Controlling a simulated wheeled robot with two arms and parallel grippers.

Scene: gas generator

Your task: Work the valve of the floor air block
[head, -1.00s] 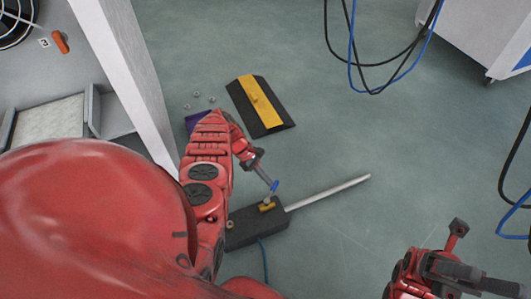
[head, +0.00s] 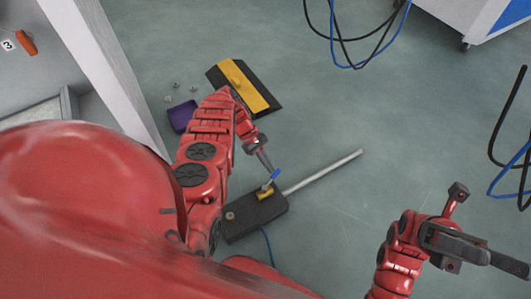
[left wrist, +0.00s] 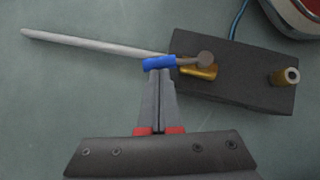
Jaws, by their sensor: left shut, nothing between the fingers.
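The floor air block is a dark box (head: 254,216) on the floor with a grey pipe (head: 325,170) out of one end. It also shows in the left wrist view (left wrist: 240,85). A brass valve (left wrist: 200,72) on its top has a lever with a blue handle (left wrist: 160,63); the handle also shows in the head view (head: 276,174). My left gripper (head: 269,166) is shut, its fingertips at the blue handle, with nothing between them. In the left wrist view its tips (left wrist: 158,74) are right beside the handle; I cannot tell if they touch. My right gripper (head: 485,255) is at the lower right, away from the block.
A black and yellow ramp-shaped piece (head: 245,86), a purple box (head: 181,116) and several small nuts lie beyond my left arm. A white frame post (head: 100,70) stands at the left. Cables hang at the top and right. The floor right of the block is clear.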

